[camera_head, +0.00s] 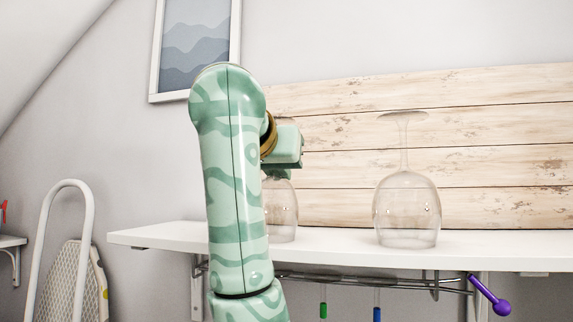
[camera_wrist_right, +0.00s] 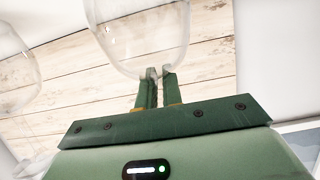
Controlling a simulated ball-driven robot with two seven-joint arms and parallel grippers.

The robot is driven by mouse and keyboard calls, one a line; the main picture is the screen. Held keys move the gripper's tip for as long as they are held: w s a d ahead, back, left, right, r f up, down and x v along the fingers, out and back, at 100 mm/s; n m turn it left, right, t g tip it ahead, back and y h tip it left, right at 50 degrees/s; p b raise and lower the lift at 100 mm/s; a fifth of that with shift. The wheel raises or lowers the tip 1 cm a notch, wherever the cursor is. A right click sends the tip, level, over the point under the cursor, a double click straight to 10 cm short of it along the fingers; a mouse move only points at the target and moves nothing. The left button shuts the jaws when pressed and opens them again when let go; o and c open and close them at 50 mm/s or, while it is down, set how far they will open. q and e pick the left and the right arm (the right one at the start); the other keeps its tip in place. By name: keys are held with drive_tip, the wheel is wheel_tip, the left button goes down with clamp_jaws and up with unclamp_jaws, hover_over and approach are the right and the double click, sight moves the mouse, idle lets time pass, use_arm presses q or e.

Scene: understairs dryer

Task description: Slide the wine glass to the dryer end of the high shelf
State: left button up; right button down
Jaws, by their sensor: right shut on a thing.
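A clear wine glass (camera_head: 285,213) stands upside down on the white high shelf (camera_head: 335,247), partly hidden behind my right arm. My right gripper (camera_head: 280,172) is at its stem, above the bowl; the fingertips are mostly hidden in the head view. In the right wrist view my right gripper (camera_wrist_right: 157,78) is shut on this glass, with the clear bowl (camera_wrist_right: 140,40) just beyond the fingers. A second upside-down wine glass (camera_head: 407,212) stands apart on the shelf to the right, and also shows at the left of the wrist view (camera_wrist_right: 18,68). My left gripper and the dryer are not in view.
A wooden plank panel (camera_head: 490,150) backs the shelf. Below it is a metal rail (camera_head: 370,283) with hanging tools and a purple-ended item (camera_head: 490,296). An ironing board (camera_head: 78,285) stands at left. The shelf's left end is bare; a framed picture (camera_head: 195,45) hangs above.

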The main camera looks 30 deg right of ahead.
drive_tip(key=w+a+p, duration=0.2)
drive_tip(key=w, duration=0.1)
drive_tip(key=shift+w+a+f, duration=0.15)
drive_tip(key=shift+a+f, duration=0.1)
drive_tip(key=shift+f, duration=0.1)
drive_tip(key=w+a+p, duration=0.1)
drive_tip(key=w+p, duration=0.1)
drive_tip(key=w+a+p, duration=0.2)
drive_tip(key=p, duration=0.1)
drive_tip(key=shift+a, duration=0.1)
idle(0.6)
